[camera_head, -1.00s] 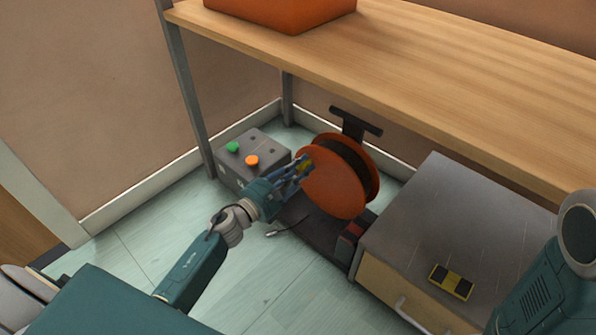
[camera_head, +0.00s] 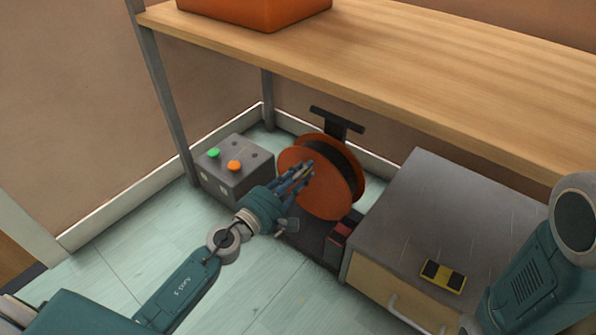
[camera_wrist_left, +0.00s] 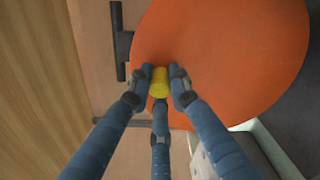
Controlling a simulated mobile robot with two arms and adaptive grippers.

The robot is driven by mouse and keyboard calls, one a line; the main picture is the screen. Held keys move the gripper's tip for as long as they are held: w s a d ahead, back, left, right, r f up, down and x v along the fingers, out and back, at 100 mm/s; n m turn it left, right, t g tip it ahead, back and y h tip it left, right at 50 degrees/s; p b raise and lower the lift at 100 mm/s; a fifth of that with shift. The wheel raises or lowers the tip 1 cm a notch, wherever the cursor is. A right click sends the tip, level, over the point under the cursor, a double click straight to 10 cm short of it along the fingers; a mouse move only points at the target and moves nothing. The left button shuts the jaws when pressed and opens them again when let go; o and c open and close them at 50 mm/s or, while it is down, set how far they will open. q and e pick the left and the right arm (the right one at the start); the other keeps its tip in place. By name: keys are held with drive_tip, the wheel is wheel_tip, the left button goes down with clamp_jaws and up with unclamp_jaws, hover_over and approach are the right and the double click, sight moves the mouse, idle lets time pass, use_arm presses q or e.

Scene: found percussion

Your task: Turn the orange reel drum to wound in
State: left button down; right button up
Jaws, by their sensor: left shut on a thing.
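The orange reel drum (camera_head: 330,195) stands upright on a dark base on the floor, with dark cable wound behind its front disc. Its yellow handle (camera_wrist_left: 159,82) sticks out from the disc face. My left gripper (camera_head: 308,172) is shut on this handle, in front of the disc's upper part. In the left wrist view, the gripper's blue fingers (camera_wrist_left: 160,88) close around the handle from several sides. The fingers mostly hide the handle in the head view. My right arm shows at the right edge, but its gripper is out of view.
A grey box (camera_head: 236,180) with a green and an orange button stands left of the drum. A grey-topped drawer cabinet (camera_head: 425,210) with a yellow-black block (camera_head: 443,277) stands right. A wooden bench top (camera_head: 400,85) overhangs behind, carrying an orange container (camera_head: 255,12).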

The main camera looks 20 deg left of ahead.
use_arm(q)
drive_tip(key=shift+s+d+m, duration=0.15)
drive_tip(key=shift+d+m, duration=0.15)
drive_tip(key=c, duration=1.6)
unclamp_jaws()
drive_tip(key=v, duration=1.2)
